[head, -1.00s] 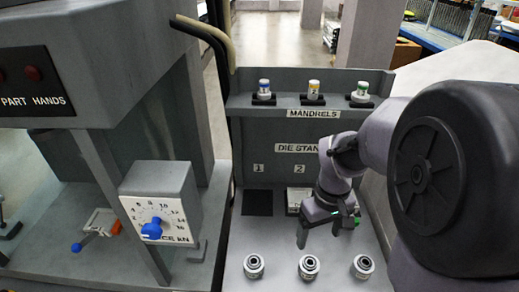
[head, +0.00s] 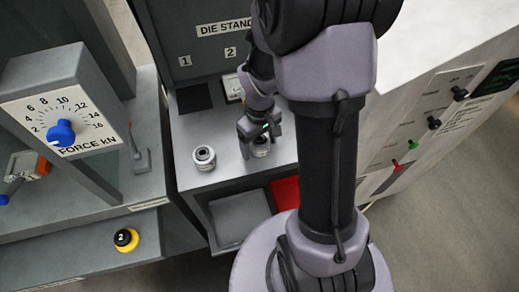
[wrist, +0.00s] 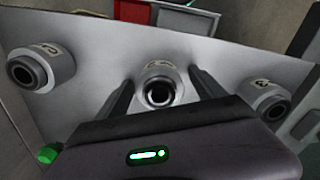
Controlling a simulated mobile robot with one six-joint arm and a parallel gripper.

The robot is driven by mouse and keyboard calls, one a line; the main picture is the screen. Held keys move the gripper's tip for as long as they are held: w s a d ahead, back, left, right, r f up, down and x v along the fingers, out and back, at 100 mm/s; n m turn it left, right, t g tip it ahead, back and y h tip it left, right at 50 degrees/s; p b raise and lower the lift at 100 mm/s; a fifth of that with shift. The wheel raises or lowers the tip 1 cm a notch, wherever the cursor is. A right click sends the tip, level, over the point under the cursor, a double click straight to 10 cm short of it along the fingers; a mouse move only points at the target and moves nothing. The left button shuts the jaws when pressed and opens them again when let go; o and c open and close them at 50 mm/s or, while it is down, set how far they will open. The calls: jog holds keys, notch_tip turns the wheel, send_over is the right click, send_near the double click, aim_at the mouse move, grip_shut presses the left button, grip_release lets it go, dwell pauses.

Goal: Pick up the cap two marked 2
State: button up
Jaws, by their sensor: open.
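Three short silver cylindrical caps with dark bores stand in a row on the grey bench. In the wrist view they are the left cap (wrist: 42,68), the middle cap (wrist: 168,73) and the right cap (wrist: 262,92). Their small labels are blurred, so I cannot surely read which is marked 2. In the head view one cap (head: 204,158) stands clear and the middle cap (head: 261,149) is partly hidden by my gripper (head: 257,146). My gripper is open, its fingers (wrist: 162,80) either side of the middle cap. I cannot tell whether they touch it.
A black-and-yellow round button (head: 126,239) marked 2 is on the press front at left. A grey tray (head: 240,217) and a red tray (head: 286,193) lie below the bench edge. A force dial (head: 62,115) stands left; a control panel (head: 430,125) is right.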

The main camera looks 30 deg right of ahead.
jog(key=shift+r, duration=0.15)
jog(key=shift+c, duration=0.6)
grip_shut()
